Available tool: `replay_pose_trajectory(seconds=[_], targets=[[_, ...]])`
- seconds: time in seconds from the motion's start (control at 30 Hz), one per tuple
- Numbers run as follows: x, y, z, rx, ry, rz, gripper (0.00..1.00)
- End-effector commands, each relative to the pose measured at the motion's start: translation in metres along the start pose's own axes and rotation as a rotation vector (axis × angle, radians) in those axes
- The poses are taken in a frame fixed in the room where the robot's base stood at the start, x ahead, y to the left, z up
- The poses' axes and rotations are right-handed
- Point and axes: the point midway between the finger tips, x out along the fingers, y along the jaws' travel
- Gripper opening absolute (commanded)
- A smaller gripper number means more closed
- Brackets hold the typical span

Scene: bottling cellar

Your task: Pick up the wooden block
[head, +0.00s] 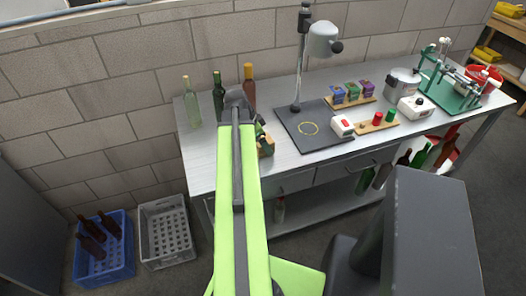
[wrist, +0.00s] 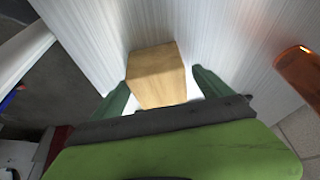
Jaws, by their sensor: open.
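The wooden block (wrist: 158,76) is a light tan cube on the pale bench top, in the middle of the wrist view. My gripper (wrist: 160,84) is open, with one dark green finger on each side of the block. The fingertips are level with the block's near part, and a gap shows on each side. In the head view, a small part of the block (head: 267,147) shows at the end of my green arm; the arm hides the rest. My gripper (head: 262,138) is mostly hidden there too.
The bench (head: 225,145) holds several bottles, among them a brown one (head: 249,88), behind my arm. A lamp stand on a dark plate (head: 308,126) stands to the right. The bench's left edge is close. A blue crate (head: 104,262) and a grey crate (head: 166,250) are on the floor.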

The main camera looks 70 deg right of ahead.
Motion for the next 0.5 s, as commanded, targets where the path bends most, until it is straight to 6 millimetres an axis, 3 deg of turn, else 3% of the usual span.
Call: replay_pose_trajectory(seconds=[0.03, 0.23, 0.5], targets=[[0.0102, 0.0, 0.0017, 0.001, 0.0, 0.0, 0.89], [0.0067, 0.0003, -0.0004, 0.0, 0.0, 0.0, 0.89], [0.0066, 0.0005, -0.0005, 0.001, 0.0, 0.0, 0.55]])
